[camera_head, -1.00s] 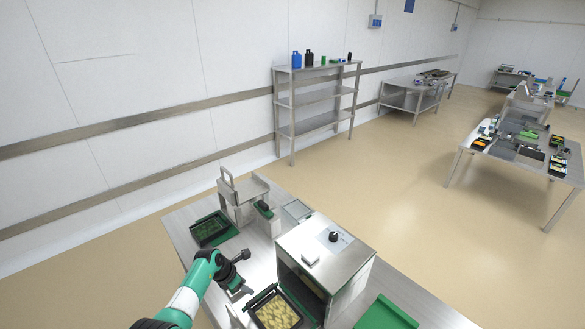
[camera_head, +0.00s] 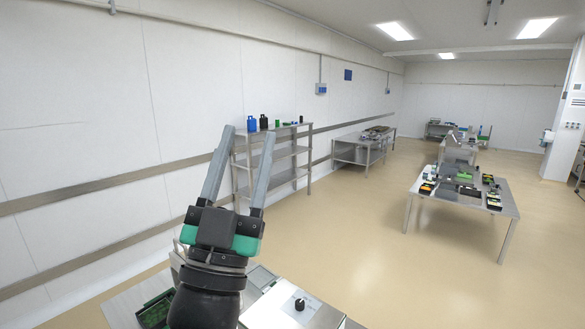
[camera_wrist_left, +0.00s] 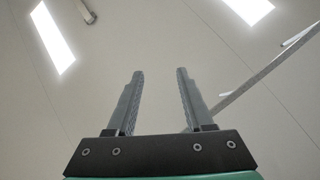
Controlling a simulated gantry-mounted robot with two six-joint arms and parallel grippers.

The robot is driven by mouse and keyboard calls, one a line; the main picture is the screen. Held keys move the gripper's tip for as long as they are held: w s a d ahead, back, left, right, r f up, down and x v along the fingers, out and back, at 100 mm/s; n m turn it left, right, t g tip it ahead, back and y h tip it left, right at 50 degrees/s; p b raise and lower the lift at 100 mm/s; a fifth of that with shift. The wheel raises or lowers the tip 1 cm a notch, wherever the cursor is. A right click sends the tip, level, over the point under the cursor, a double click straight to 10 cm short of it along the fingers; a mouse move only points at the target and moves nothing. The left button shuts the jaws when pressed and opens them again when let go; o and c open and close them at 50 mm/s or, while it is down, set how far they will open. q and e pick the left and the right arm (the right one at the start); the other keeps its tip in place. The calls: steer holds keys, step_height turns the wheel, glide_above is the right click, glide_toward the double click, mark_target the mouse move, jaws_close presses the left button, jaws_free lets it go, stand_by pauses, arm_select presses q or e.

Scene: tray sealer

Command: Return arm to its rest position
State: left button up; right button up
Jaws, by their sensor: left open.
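My left gripper (camera_head: 242,150) stands raised in the middle-left of the head view. Its two grey fingers point upward and are spread apart with nothing between them. In the left wrist view the open fingers (camera_wrist_left: 158,75) point at the ceiling. The gripper is above the work table, in front of the wall and shelf. My right gripper is not in view.
Below are the steel sealer (camera_head: 292,308) with a black knob and a green-filled tray (camera_head: 155,310), both partly cut off. A steel shelf rack (camera_head: 285,165) stands by the wall. Another table (camera_head: 462,198) with trays stands at right, with open floor between.

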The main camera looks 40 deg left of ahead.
arm_select(q)
steer(key=s+d+r+m+t+h, duration=0.1)
steer(key=s+d+m+t+h, duration=0.1)
steer(key=d+h, duration=0.9)
steer(key=s+m+h, duration=0.1)
steer(key=s+h, duration=0.1)
steer(key=h, duration=0.1)
steer(key=shift+d, duration=0.2)
